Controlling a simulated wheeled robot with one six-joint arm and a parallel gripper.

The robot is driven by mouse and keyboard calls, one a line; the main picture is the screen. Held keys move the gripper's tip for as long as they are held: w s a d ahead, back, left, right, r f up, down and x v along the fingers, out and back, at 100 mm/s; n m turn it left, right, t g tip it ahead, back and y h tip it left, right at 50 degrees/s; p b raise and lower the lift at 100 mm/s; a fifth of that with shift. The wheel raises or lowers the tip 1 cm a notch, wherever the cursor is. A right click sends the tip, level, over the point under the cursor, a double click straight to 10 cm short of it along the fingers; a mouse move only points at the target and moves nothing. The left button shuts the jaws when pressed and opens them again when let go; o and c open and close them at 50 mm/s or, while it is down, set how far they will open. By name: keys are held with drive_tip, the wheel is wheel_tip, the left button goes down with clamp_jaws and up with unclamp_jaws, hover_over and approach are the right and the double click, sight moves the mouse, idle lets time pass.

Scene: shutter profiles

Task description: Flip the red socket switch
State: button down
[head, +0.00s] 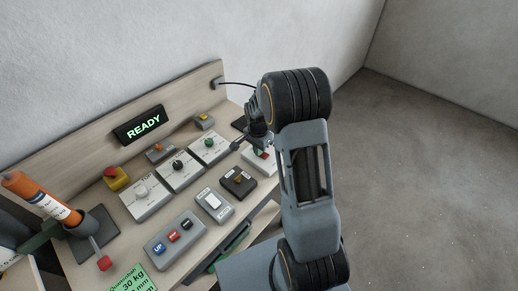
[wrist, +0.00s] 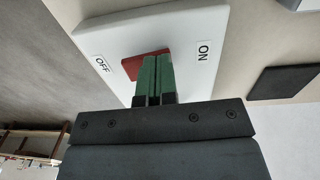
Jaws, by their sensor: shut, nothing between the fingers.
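The red switch (wrist: 131,66) sits on a white socket plate (wrist: 200,25) marked OFF and ON in the wrist view. My gripper (wrist: 160,60) is shut and empty, its green fingertips over the red rocker and hiding part of it. I cannot tell whether they touch it. In the head view a bit of red switch (head: 263,155) shows on the white plate (head: 266,166) at the right end of the bench. My gripper (head: 259,147) is just above it, partly hidden by my arm. The rocker's tilt is unclear.
Left of the plate are a dark toggle box (head: 238,182), a white rocker box (head: 213,204), several knob boxes and a button box (head: 174,238). A READY display (head: 140,125) stands behind them. A dark pad (wrist: 287,82) lies beside the plate. The floor at right is clear.

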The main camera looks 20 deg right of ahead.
drive_tip(key=shift+s+d, duration=0.1)
drive_tip(key=shift+s, duration=0.1)
drive_tip(key=shift+s+d+r, duration=0.25)
drive_tip(key=shift+s, duration=0.2)
wheel_tip(320, 180, up, 14)
drive_tip(key=w+a+p, duration=0.1)
drive_tip(key=w, duration=0.1)
idle(0.6)
drive_tip(key=shift+w+f, duration=0.1)
idle(0.3)
